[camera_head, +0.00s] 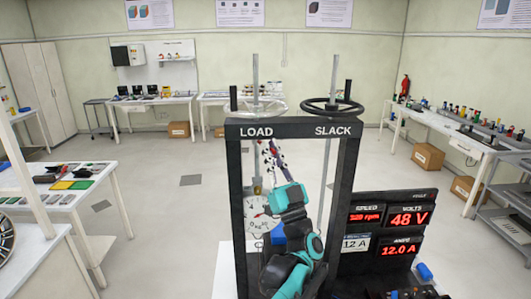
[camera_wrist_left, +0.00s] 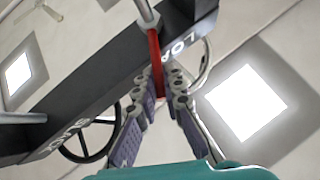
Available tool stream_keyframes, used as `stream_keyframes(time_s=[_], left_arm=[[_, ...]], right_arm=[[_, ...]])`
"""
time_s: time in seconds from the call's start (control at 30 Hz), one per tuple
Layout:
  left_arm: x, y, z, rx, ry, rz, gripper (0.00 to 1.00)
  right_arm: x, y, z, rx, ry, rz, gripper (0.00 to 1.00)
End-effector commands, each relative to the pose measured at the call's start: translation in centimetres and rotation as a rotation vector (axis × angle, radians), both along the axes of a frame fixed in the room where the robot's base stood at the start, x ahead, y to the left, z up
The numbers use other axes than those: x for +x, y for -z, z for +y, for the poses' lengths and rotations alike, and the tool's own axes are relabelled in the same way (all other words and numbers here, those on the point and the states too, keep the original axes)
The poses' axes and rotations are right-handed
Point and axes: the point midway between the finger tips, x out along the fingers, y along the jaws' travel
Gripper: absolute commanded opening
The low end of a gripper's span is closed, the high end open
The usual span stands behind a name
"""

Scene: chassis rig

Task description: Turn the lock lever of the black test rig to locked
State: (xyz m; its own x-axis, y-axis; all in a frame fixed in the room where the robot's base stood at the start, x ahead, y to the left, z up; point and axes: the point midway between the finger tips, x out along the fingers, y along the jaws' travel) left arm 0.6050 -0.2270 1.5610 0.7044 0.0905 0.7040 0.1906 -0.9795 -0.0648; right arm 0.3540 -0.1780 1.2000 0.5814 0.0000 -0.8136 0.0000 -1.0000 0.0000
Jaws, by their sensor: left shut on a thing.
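The black test rig (camera_head: 235,190) stands in the middle of the head view, with LOAD and SLACK written on its top beam. My left gripper (camera_head: 271,152) is raised inside the frame, just below the LOAD side of the beam. In the left wrist view a slim red lever (camera_wrist_left: 156,55) passes in front of the beam. My left gripper (camera_wrist_left: 165,88) has its fingers closed on the red lever's near end. In the head view the lever is mostly hidden by the fingers. My right gripper is in neither view.
A silver handwheel (camera_head: 262,107) and a black handwheel (camera_head: 332,106) sit on top of the rig. A round dial (camera_head: 258,212) hangs behind my arm. A display panel (camera_head: 390,240) reading 48 V and 12.0 A stands right of the frame.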

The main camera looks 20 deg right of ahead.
Motion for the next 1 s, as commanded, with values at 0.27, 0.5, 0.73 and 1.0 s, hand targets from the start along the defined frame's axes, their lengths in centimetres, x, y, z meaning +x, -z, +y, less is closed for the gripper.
stream_keyframes(time_s=[0.27, 0.5, 0.73, 1.0], left_arm=[[0.10, -0.06, -0.64, 0.002, -0.071, -0.001, 0.00], [0.14, -0.12, -0.70, 0.002, -0.082, -0.002, 0.00], [0.14, -0.17, -0.70, 0.003, -0.081, -0.003, 0.11], [0.14, -0.11, -0.66, 0.002, -0.081, -0.002, 0.19]], right_arm=[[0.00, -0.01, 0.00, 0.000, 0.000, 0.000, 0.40], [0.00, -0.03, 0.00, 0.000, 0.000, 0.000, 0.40], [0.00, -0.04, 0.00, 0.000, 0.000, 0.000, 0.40], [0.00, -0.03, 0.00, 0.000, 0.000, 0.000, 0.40]])
